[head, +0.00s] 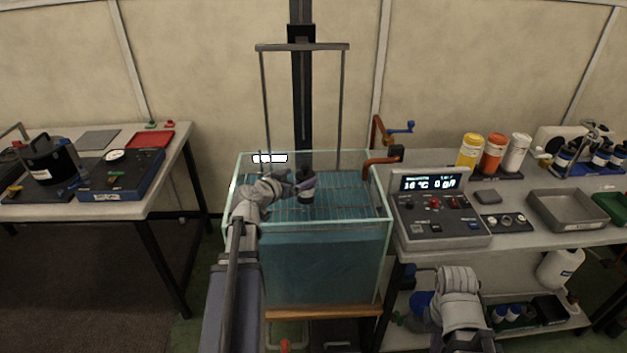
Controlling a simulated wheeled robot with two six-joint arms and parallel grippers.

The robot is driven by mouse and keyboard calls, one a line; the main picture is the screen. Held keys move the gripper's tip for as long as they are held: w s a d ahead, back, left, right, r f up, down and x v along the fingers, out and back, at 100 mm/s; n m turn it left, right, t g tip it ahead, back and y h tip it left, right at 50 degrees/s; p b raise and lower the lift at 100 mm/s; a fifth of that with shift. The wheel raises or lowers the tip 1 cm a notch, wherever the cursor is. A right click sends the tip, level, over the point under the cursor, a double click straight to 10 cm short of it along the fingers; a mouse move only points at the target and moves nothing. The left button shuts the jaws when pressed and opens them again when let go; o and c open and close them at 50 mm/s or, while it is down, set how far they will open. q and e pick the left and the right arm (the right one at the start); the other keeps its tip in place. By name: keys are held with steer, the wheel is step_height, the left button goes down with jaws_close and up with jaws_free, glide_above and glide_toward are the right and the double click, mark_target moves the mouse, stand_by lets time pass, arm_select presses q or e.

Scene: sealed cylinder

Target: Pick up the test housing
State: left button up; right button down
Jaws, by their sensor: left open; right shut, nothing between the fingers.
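A small dark cylinder with a pale band, which I take to be the test housing (307,190), stands upright at the glass water tank (380,262), near the middle of its wire rack. My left gripper (298,182) is open and reaches over the tank from the front left. Its fingers are at the left side of the housing and partly overlap it. I cannot tell whether they touch it. My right gripper (404,319) is shut and empty, low at the front right, below the right bench top.
A metal frame (301,47) rises behind the tank on a dark column. The right bench holds a control box (437,207), bottles (493,153) and a grey tray (566,214). The left bench holds a black pot-like device (45,160), a blue gauge box (120,178) and a red tray (149,140).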

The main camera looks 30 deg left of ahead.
mark_target(304, 174)
arm_select(q)
steer(key=shift+w+a, duration=0.15)
steer(key=shift+w, duration=0.1)
steer(key=shift+w+f, duration=0.1)
steer(key=shift+w, duration=0.25)
steer(key=shift+b+x, duration=0.45)
steer(key=shift+x, duration=0.55)
steer(key=shift+w+f+b, duration=0.25)
steer(key=shift+b, duration=0.05)
steer(key=x, duration=0.1)
steer(key=b+x, duration=0.1)
steer(key=x, duration=0.1)
steer(key=shift+w+f+b, duration=0.15)
steer(key=shift+f+b, duration=0.15)
steer(key=shift+f, duration=0.1)
steer(key=shift+w, duration=0.45)
arm_select(e)
steer(key=f, duration=0.3)
steer(key=shift+w, duration=0.25)
arm_select(q)
jaws_close()
